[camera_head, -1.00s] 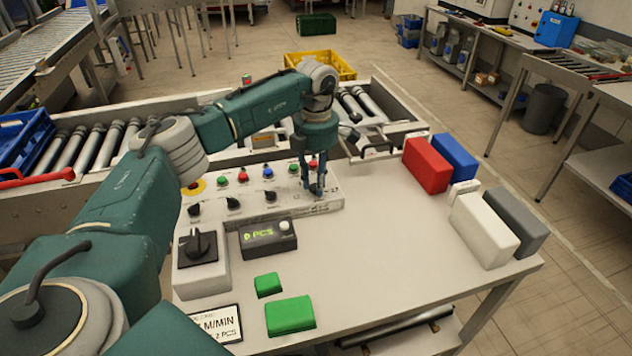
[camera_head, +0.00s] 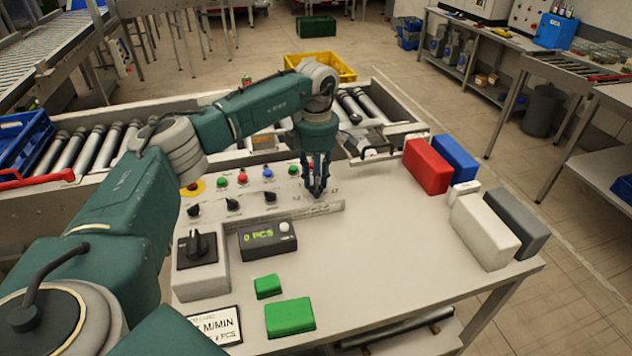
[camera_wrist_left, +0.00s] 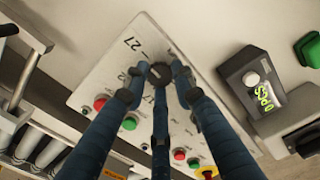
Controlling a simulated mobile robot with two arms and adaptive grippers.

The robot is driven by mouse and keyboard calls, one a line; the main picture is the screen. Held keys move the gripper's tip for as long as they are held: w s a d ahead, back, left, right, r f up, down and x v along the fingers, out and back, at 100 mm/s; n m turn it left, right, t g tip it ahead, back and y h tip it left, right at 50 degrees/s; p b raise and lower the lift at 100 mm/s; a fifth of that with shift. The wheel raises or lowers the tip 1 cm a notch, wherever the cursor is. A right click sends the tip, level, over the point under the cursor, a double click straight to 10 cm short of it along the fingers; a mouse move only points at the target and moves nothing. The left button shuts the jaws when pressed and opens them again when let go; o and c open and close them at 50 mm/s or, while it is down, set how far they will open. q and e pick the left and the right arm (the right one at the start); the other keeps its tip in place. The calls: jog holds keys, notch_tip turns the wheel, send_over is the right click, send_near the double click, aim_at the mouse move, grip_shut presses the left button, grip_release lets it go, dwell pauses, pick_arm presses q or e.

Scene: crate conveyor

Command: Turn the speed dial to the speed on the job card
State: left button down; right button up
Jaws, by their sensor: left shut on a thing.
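The control panel (camera_head: 240,208) is a pale box with coloured buttons and several black knobs. My left gripper (camera_head: 317,190) points down at the panel's right end. In the left wrist view its blue fingers are closed around the black speed dial (camera_wrist_left: 181,70). The fingers cover the dial in the head view, and its pointer cannot be made out. Numbers are printed around it, with 27 legible in the wrist view. The job card (camera_head: 216,325) lies at the table's front left. It shows "M/MIN" and "2 PCS", but my arm hides the speed figure. My right gripper is not in view.
A counter box (camera_head: 267,238) reading "0 PCS" and a grey box with a large black knob (camera_head: 197,245) stand before the panel. Green blocks (camera_head: 290,317) lie in front. Red (camera_head: 427,166), blue, white and grey blocks stand right. The table's middle is clear.

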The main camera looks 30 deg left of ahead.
pick_arm(q)
jog(key=shift+w, duration=0.1)
jog(key=c, duration=1.4)
grip_release()
jog(key=shift+r, duration=0.1)
notch_tip(320, 180, up, 12)
